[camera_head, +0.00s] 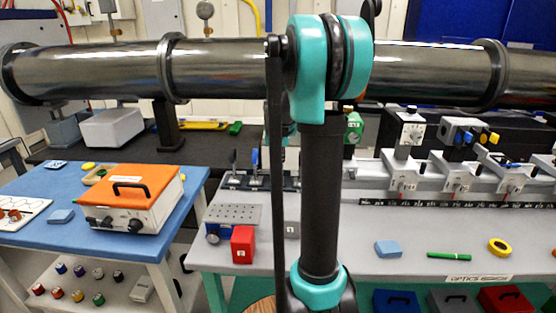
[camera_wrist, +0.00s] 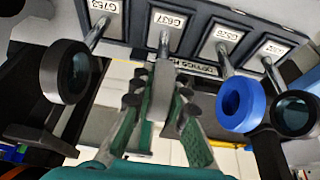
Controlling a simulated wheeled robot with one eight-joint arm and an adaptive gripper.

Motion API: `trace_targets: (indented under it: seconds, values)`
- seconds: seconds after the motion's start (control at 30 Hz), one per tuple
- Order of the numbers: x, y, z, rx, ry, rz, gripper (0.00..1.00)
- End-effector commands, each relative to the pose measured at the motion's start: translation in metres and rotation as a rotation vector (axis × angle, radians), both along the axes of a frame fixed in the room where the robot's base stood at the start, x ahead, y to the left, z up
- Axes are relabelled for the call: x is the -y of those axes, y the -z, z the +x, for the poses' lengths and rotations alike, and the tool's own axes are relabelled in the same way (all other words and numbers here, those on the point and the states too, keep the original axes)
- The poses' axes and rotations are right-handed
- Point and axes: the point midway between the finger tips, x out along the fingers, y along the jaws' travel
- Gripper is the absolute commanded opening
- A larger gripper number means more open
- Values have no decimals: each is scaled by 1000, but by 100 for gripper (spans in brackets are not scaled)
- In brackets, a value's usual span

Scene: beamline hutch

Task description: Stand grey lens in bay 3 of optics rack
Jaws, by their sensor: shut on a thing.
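In the wrist view my gripper (camera_wrist: 160,100) is shut on the grey lens (camera_wrist: 160,88), which shows nearly edge-on between the fingers. The optics rack (camera_wrist: 137,22) has several labelled dark bays in a row. A black-rimmed lens (camera_wrist: 68,72) stands in the bay left of the grey one. A blue ring (camera_wrist: 240,104) and another black-rimmed lens (camera_wrist: 296,114) stand in bays to the right. In the head view my arm hides the grey lens and part of the rack (camera_head: 229,181).
A large dark beam pipe (camera_head: 100,72) crosses above the bench. A red block (camera_head: 242,245) and perforated plate (camera_head: 232,214) lie near the rack. A rail with instruments (camera_head: 440,183) stands to the right. An orange-topped box (camera_head: 140,188) sits on the blue table.

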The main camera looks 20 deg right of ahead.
Motion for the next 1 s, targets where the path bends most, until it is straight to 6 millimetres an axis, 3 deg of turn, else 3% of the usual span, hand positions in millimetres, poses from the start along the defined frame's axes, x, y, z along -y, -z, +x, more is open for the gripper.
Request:
trace_targets:
  seconds: [0.03,0.07,0.2,0.63,1.0]
  values:
    - [0,1,0,0,0,0,0]
    - [0,1,0,0,0,0,18]
    - [0,1,0,0,0,0,35]
    - [-1,-9,-3,0,0,0,35]
    - [-12,-74,-28,0,0,0,35]
